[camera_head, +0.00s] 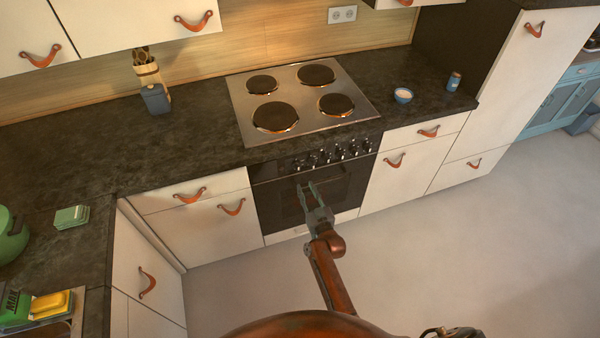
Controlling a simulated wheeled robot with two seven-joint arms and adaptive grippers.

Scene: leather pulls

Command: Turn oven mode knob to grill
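The oven (276,205) is built in under the counter, with a dark glass front. A row of several dark knobs (333,154) runs along its top panel. The markings on the knobs are too small to read, so I cannot tell which is the mode knob or how it is set. My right gripper (308,187) is in front of the oven door, below the left part of the knob row. Its two fingers point up toward the panel, spread apart with nothing between them. I cannot tell whether it touches the oven. My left gripper is not in view.
A steel hob (296,88) with dark plates lies above the oven. A small bowl (403,95) and a can (454,81) stand on the counter to its right. Leather pulls (190,196) stick out from the cabinets. The floor (430,250) on the right is clear.

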